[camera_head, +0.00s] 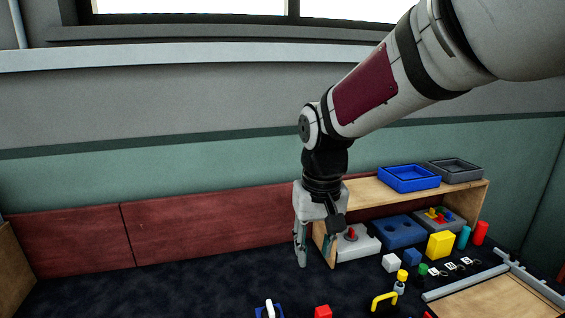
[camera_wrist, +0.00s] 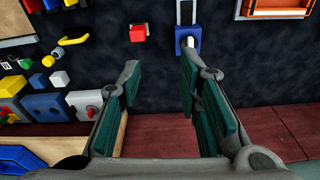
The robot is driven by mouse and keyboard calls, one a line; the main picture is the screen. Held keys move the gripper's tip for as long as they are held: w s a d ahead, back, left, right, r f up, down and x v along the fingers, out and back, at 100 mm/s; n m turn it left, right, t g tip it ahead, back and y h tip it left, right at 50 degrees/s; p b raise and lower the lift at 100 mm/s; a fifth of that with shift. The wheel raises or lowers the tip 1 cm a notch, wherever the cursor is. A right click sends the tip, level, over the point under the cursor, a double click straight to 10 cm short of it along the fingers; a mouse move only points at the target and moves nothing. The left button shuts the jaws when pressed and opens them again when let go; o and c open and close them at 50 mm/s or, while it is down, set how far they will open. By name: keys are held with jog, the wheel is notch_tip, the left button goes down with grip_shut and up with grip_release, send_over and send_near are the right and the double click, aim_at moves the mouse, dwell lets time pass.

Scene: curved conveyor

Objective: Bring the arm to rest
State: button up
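My gripper (camera_head: 316,252) hangs fingers-down from my arm, in front of the left end of the wooden shelf in the head view. In the wrist view my gripper (camera_wrist: 162,85) has its two green-padded fingers wide apart, with nothing between them. Dark surface shows through the gap. The fingers look clear of every object, though how high they are above the surface cannot be told.
The wooden shelf (camera_head: 482,187) carries a blue tray (camera_head: 408,186) and a grey tray (camera_head: 455,178). Blocks, including a yellow one (camera_head: 440,245), stand before it. A red cube (camera_head: 323,312) lies nearer. The dark surface (camera_head: 160,285) at left is clear. An orange tray (camera_wrist: 277,14) shows in the wrist view.

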jog(key=s+d+r+t, duration=0.1)
jog(key=s+d, duration=0.3)
jog(key=s, duration=0.4)
jog(key=s+d+r+m+t+p, duration=0.1)
jog(key=s+d+r, duration=0.3)
jog(key=s, duration=0.3)
jog(key=s+d+r+m+t+p, duration=0.1)
jog(key=s+d+r, duration=0.1)
jog(key=s+d, duration=0.3)
jog(key=s, duration=0.3)
jog(key=shift+s+d+r, duration=0.15)
jog(key=shift+s+d, duration=0.1)
jog(key=shift+s, duration=0.1)
